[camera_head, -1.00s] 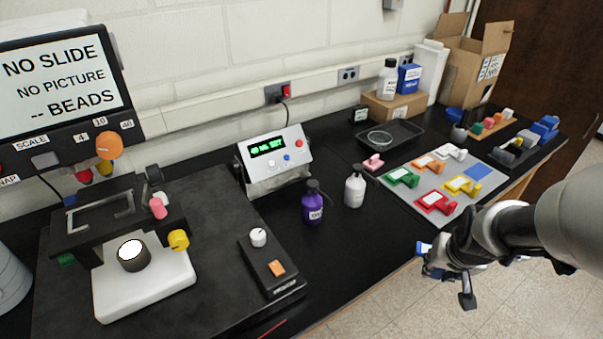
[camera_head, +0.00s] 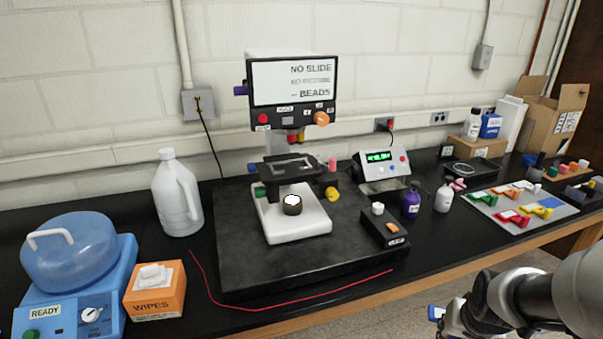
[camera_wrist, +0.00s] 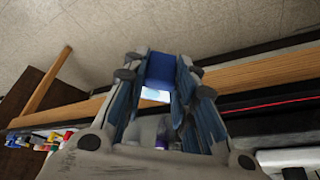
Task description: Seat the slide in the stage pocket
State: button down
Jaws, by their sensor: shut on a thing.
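My gripper (camera_wrist: 165,82) is shut on the slide's blue block (camera_wrist: 161,67) in the wrist view. A pale, bright part shows below the block between the fingers. In the head view the gripper (camera_head: 446,322) is at the lower right, in front of the bench edge, with a bit of the blue slide (camera_head: 435,312) showing at its left. The dark microscope stage (camera_head: 272,178) stands on a black base, left of and well away from the gripper. Its pocket is empty. The screen (camera_head: 293,82) above reads "NO SLIDE".
A control box (camera_head: 386,228), purple bottle (camera_head: 411,203) and white bottle (camera_head: 443,198) stand right of the stage. A grey mat (camera_head: 497,212) holds several coloured handled pieces. A wipes box (camera_head: 155,292), blue machine (camera_head: 70,262) and jug (camera_head: 178,195) are at left. A red cord (camera_head: 290,307) lies along the front.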

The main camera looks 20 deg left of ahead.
aim_at(293, 172)
jog(key=l+u, duration=0.1)
jog(key=u, duration=0.35)
jog(key=l+u, duration=0.15)
jog(key=u, duration=0.25)
jog(key=l+u, duration=0.15)
jog(key=u, duration=0.3)
jog(key=l+u, duration=0.1)
jog(key=u, duration=0.35)
jog(key=i+l, duration=0.1)
jog(key=l, duration=0.5)
jog(key=i+l, duration=0.1)
jog(key=l, duration=0.5)
jog(key=u, duration=0.05)
